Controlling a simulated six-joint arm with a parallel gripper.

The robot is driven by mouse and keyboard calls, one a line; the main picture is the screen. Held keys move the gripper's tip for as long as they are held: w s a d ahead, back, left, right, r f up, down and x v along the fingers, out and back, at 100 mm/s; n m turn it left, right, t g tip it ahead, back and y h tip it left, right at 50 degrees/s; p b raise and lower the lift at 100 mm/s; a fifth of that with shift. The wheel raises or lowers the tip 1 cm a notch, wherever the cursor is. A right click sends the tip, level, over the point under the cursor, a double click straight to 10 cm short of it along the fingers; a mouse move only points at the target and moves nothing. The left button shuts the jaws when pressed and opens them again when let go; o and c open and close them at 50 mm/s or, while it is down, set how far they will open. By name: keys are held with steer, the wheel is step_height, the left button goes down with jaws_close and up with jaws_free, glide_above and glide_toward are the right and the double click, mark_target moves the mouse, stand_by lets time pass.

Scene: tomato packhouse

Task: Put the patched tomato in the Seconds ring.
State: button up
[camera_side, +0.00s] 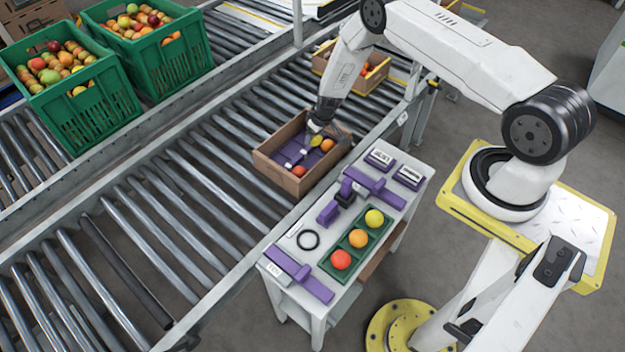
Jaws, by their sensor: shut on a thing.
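My gripper (316,132) reaches down into the cardboard box (272,171) on the roller conveyor. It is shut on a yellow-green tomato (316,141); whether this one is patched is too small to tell. An orange tomato (327,145) lies just right of it and a red tomato (299,170) lies at the front of the box. A black ring (300,246) lies empty on the white side table, by a small label; I cannot read whether it says Seconds.
A green tray (346,246) on the table (318,304) holds a yellow, an orange and a red tomato. Purple fixtures (373,184) stand around it. Another box (377,82) sits farther up the conveyor. Green crates (92,105) of produce stand at the upper left.

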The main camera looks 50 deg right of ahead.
steer(key=shift+w+r, duration=0.1)
steer(key=shift+r, duration=0.7)
step_height(320, 180, up, 4)
steer(key=shift+r, duration=0.1)
steer(key=s+a+f, duration=0.2)
steer(key=s+a, duration=0.7)
steer(key=a, duration=0.3)
steer(key=s+a+f, duration=0.3)
steer(key=s+a, duration=0.6)
steer(key=a, duration=0.4)
steer(key=shift+s+a, duration=0.2)
steer(key=shift+s, duration=0.15)
steer(key=shift+f, duration=0.2)
steer(key=shift+f, duration=2.25)
steer(key=shift+f, duration=0.6)
